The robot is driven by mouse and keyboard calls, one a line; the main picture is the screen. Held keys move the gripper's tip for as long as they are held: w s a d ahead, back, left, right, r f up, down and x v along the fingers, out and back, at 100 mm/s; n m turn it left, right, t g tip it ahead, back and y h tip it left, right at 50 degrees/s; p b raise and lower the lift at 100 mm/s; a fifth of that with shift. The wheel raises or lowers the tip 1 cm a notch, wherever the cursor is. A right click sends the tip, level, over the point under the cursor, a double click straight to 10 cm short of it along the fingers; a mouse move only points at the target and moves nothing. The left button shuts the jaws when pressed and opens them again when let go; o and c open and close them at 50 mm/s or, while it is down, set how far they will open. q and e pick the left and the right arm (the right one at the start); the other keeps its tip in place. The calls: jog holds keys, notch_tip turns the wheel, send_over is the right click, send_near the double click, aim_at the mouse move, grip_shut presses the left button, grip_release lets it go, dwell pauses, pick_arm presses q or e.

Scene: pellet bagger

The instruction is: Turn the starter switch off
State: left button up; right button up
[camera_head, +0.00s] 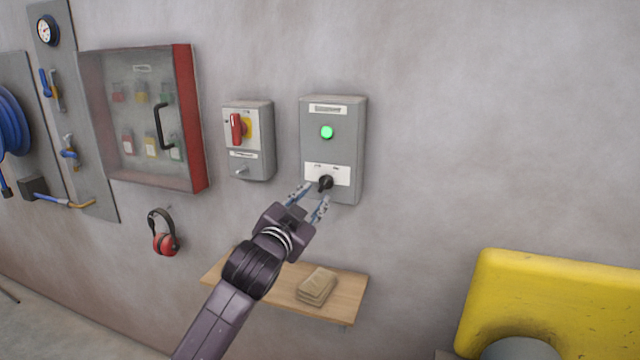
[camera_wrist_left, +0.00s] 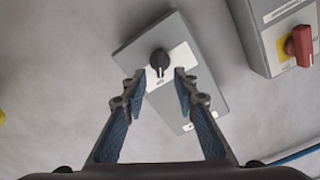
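The starter box (camera_head: 345,130) is a grey wall box with a lit green lamp (camera_head: 327,132) and a black rotary switch (camera_head: 325,183) on a white label plate. In the left wrist view the black switch (camera_wrist_left: 159,61) stands beyond the fingertips, between them in the picture. My left gripper (camera_head: 309,194) is open in front of the lower part of the box; its fingers also show in the left wrist view (camera_wrist_left: 158,88). Nothing is between its fingers. My right gripper is not in view.
Left of the starter box is a grey isolator box (camera_head: 262,150) with a red handle (camera_head: 237,128). A red-framed cabinet (camera_head: 187,120) and ear defenders (camera_head: 163,233) hang further left. A wooden shelf (camera_head: 342,307) with folded cloth (camera_head: 317,286) is below. A yellow object (camera_head: 560,300) stands at lower right.

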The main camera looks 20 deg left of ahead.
aim_at(323, 186)
pick_arm(q)
jog(key=w, duration=0.4)
jog(key=shift+p, duration=0.4)
jog(key=shift+w+f, duration=0.1)
jog(key=shift+w, duration=0.9)
grip_shut()
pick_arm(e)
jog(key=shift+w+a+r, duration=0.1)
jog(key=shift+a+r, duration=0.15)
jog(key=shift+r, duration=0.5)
